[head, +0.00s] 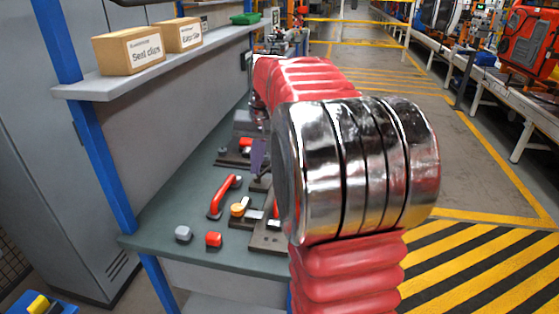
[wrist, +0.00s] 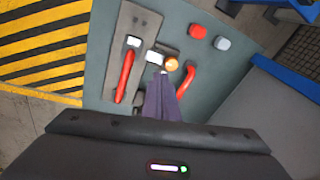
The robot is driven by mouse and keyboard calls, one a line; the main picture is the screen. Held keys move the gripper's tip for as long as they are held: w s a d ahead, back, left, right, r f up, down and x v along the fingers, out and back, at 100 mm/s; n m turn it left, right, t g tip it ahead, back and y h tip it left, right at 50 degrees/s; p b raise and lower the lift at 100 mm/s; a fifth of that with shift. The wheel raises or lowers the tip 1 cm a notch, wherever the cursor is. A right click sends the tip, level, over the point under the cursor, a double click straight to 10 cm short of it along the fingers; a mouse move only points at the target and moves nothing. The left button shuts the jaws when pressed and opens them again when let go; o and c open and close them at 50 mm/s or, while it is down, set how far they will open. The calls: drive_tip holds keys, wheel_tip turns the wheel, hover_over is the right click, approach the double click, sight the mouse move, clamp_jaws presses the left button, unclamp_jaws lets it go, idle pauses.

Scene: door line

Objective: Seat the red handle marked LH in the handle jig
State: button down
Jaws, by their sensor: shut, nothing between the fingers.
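A red arched handle (head: 224,194) with dark ends lies on the green bench top. It also shows in the wrist view (wrist: 187,78), just right of my fingers; no LH mark can be read. A dark fixture plate (head: 266,241), which looks like the handle jig, is partly hidden behind my arm. In the wrist view this plate (wrist: 147,30) carries a pale block and a straight red bar (wrist: 125,76); I cannot tell whether the bar is a clamp lever. My gripper (wrist: 160,80) is shut and empty, its purple fingers (head: 258,160) above the bench between bar and handle.
An orange knob (head: 238,210) on a small base stands beside the handle. A grey block (head: 183,233) and a red block (head: 213,240) sit near the bench's front edge. A shelf (head: 160,75) with cartons overhangs the back. Another fixture stands farther along.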

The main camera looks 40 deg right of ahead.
drive_tip(key=s+a+r+n+t, duration=0.1)
drive_tip(key=s+a+n, duration=0.1)
drive_tip(key=s+a, duration=0.45)
drive_tip(key=s+a+r+n+t, duration=0.1)
drive_tip(key=s+a+n, duration=0.15)
drive_tip(key=a, duration=0.75)
drive_tip(key=s+a+f+n, duration=0.1)
drive_tip(key=s+a+f, duration=0.2)
drive_tip(key=s, duration=0.3)
drive_tip(key=s+a+f+n+t, duration=0.1)
drive_tip(key=s+a+f+n, duration=0.1)
drive_tip(key=s+a, duration=0.3)
drive_tip(key=shift+s+f, duration=0.35)
drive_tip(key=shift+f, duration=0.15)
drive_tip(key=shift+a+n, duration=0.25)
